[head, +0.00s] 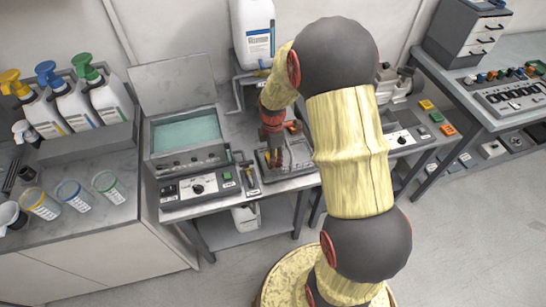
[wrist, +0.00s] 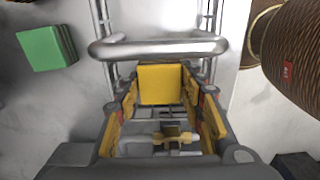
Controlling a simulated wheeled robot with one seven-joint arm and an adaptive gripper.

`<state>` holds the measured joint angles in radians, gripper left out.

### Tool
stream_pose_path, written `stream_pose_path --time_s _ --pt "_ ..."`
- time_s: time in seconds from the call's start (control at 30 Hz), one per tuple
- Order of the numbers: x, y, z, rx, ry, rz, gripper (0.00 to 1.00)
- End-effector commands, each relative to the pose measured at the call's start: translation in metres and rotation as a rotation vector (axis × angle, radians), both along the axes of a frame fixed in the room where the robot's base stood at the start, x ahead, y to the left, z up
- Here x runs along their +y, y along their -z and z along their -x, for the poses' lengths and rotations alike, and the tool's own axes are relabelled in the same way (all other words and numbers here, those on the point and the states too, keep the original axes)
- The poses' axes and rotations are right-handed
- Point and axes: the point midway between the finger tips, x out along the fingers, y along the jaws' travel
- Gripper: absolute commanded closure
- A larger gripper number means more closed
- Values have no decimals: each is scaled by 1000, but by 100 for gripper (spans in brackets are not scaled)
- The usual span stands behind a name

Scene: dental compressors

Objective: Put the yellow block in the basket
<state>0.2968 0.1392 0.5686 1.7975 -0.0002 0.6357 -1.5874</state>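In the wrist view a yellow block (wrist: 160,84) sits between the fingertips of my gripper (wrist: 160,80), with a yellow pad against each side. The fingers appear shut on it. In the head view my gripper (head: 273,152) points down over a dark shallow tray (head: 300,172) on the middle bench; the held block cannot be made out there. A bent silver tube (wrist: 158,48) crosses just beyond the block in the wrist view. I cannot tell whether it belongs to a basket. A white container (head: 246,217) stands under the bench; I cannot tell whether it is the basket.
A green block (wrist: 47,47) and a brown ribbed cylinder (wrist: 298,50) flank the gripper in the wrist view. In the head view an open-lidded bath (head: 187,137) stands left of the tray, and a large white bottle (head: 253,34) behind. Small coloured blocks (head: 436,117) lie to the right.

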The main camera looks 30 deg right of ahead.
Motion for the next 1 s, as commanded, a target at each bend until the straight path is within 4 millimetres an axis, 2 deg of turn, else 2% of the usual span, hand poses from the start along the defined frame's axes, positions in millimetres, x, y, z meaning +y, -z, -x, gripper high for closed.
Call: stream_pose_path --time_s 0.33,0.47,0.57,0.8,1.0 --pt "0 0 0 0 0 0 55" --pt "0 -7 0 -1 0 0 55" --pt "0 -21 -1 -3 0 1 55" --pt "0 -71 -1 -3 0 1 55" --pt "0 -106 0 -3 0 1 55"
